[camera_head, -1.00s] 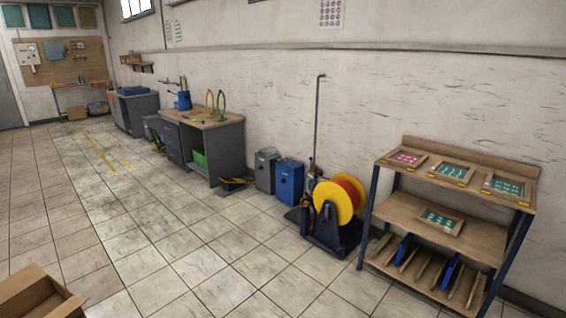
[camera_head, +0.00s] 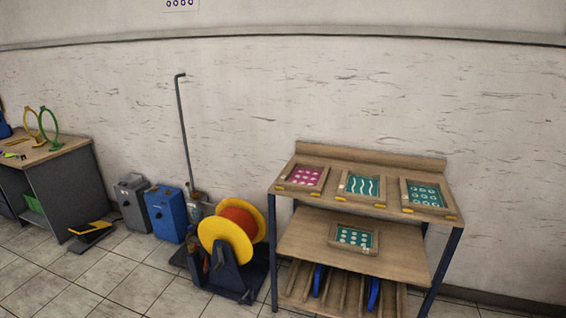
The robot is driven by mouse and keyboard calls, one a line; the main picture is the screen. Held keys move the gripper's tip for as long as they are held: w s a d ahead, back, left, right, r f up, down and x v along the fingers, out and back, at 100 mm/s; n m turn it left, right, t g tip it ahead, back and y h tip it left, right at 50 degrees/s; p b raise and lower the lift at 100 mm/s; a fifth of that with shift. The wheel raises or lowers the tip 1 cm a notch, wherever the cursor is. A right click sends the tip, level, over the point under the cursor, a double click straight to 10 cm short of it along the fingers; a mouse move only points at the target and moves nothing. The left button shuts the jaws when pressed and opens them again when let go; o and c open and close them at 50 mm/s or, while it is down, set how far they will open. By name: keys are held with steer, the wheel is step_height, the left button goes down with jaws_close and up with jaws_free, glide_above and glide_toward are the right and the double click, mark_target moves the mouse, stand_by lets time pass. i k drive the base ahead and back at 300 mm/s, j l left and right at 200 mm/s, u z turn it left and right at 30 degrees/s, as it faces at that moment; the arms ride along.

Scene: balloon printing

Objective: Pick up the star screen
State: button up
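Several wood-framed printing screens rest on a wooden rack (camera_head: 385,262) with dark legs. On the top shelf, a pink screen (camera_head: 303,176) with small pale marks is at the left. A teal screen with wavy lines (camera_head: 361,186) is in the middle, and a teal screen with ring-like marks (camera_head: 425,194) is at the right. A teal screen with pale spots (camera_head: 353,237) lies on the shelf below. The marks are too small to tell which are stars. My gripper is not in view.
A yellow-and-red reel (camera_head: 228,240) on a dark stand is close left of the rack. Blue (camera_head: 165,213) and grey (camera_head: 133,201) boxes and a foot pedal (camera_head: 91,234) stand farther left, near a workbench (camera_head: 62,180). Tiled floor is clear at the lower left.

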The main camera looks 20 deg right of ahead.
mark_target(303, 177)
steer(key=i+z, duration=0.15)
steer(key=i, duration=0.35)
steer(key=i+j+z, duration=0.15)
steer(key=i, duration=0.4)
steer(key=i+j+z, duration=0.15)
steer(key=i, duration=0.35)
steer(key=i+j+z, duration=0.15)
steer(key=i+j, duration=0.15)
steer(key=i, duration=0.2)
steer(key=i+j+z, duration=0.15)
steer(key=i+j, duration=0.15)
steer(key=i, duration=0.15)
steer(key=l+u, duration=0.1)
steer(key=u, duration=0.7)
steer(key=l+u, duration=0.15)
steer(key=u, duration=0.2)
steer(key=l+u, duration=0.1)
steer(key=u, duration=0.3)
